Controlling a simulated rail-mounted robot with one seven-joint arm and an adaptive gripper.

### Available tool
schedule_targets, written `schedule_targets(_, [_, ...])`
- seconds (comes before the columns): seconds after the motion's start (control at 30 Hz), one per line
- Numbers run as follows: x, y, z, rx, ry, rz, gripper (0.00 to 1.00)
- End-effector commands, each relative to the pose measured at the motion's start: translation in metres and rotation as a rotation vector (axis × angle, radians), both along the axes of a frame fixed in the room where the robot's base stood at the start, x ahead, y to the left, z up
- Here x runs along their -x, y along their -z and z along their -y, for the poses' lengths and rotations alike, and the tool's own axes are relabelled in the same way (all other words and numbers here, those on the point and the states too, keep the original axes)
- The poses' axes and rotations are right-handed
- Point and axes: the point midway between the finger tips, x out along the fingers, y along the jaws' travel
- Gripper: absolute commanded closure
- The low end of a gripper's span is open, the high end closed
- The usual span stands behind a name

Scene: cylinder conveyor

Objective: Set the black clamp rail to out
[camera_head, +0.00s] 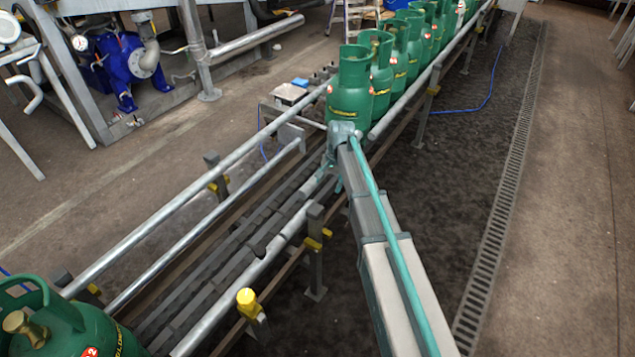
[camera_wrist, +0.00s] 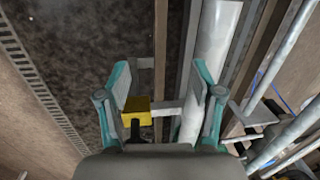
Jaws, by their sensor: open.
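My gripper (camera_head: 338,182) is above the conveyor's right-hand side, just in front of the nearest green cylinder at the line's end. In the wrist view my gripper (camera_wrist: 160,85) is open, its two teal-edged fingers apart. A silver rail tube (camera_wrist: 212,45) runs below, near the right finger. A yellow clamp knob (camera_wrist: 136,108) on a dark stem shows close to the left finger; I cannot tell whether they touch. Nothing is held.
Green cylinders (camera_head: 350,95) stand in a row on the far conveyor. Another cylinder (camera_head: 60,325) stands at the lower left. Silver guard rails (camera_head: 170,212) and posts with yellow knobs (camera_head: 247,300) line the conveyor. A floor drain (camera_head: 505,190) runs along the clear floor to the right.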

Motion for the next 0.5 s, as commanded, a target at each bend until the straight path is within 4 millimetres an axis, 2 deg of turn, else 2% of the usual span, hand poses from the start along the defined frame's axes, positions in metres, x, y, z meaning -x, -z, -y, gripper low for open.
schedule_targets(0.03, [-0.019, -0.015, -0.007, -0.008, 0.013, 0.021, 0.34])
schedule_targets(0.1, [-0.033, -0.035, -0.013, -0.018, 0.032, 0.04, 0.34])
schedule_targets(0.23, [-0.048, -0.06, -0.021, -0.03, 0.054, 0.061, 0.34])
schedule_targets(0.37, [-0.053, -0.068, -0.024, -0.034, 0.064, 0.068, 0.34])
schedule_targets(0.5, [-0.054, -0.056, -0.025, -0.034, 0.064, 0.067, 0.34])
